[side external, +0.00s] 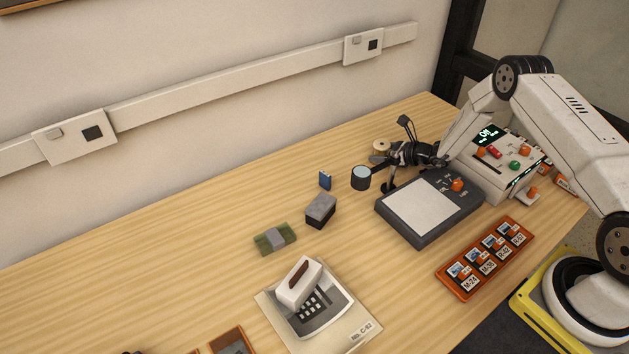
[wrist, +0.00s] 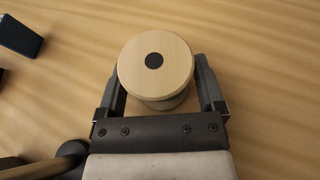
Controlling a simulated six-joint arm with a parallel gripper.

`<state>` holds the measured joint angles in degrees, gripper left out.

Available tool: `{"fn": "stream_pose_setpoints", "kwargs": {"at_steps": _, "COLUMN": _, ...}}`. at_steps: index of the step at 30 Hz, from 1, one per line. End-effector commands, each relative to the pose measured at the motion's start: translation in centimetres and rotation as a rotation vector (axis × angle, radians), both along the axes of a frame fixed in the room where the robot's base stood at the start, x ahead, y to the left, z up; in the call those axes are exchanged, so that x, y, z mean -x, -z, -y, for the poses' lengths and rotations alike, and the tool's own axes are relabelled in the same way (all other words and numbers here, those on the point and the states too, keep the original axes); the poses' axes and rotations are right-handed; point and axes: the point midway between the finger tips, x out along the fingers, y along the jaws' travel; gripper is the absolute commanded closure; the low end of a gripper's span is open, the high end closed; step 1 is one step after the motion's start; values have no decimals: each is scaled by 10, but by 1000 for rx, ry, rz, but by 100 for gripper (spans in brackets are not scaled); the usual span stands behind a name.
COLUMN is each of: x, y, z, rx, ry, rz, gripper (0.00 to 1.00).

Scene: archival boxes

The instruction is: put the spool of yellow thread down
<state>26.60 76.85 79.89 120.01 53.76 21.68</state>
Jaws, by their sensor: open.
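The spool (side external: 380,147) stands upright on the wooden table near the wall side, with a pale wooden disc on top. In the wrist view the spool (wrist: 178,62) shows its round top with a dark centre hole; its thread is mostly hidden below the disc. My gripper (side external: 383,156) is low over the table at the spool. In the wrist view my gripper (wrist: 158,82) has one finger on each side of the spool, with its jaws open. Whether a finger touches the spool is hard to tell.
A dark cylinder with a pale top (side external: 361,179) stands close to my gripper. A small blue box (side external: 325,180) and grey block (side external: 321,209) are left of it. A grey device (side external: 428,208) and orange tray (side external: 486,259) lie in front.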

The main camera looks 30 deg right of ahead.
Motion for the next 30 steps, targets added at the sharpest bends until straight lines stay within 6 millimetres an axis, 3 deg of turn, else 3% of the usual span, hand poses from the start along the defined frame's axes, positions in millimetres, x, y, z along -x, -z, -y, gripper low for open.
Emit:
{"fn": "stream_pose_setpoints", "kwargs": {"at_steps": 8, "x": 22, "y": -10, "z": 10, "rx": 0, "ry": 2, "rz": 0, "gripper": 13}}
{"fn": "stream_pose_setpoints", "kwargs": {"at_steps": 24, "x": 87, "y": -39, "z": 37, "rx": 0, "ry": 3, "rz": 1, "gripper": 13}}
{"fn": "stream_pose_setpoints", "kwargs": {"at_steps": 30, "x": 98, "y": -44, "z": 41, "rx": -1, "ry": 0, "rz": 0, "gripper": 13}}
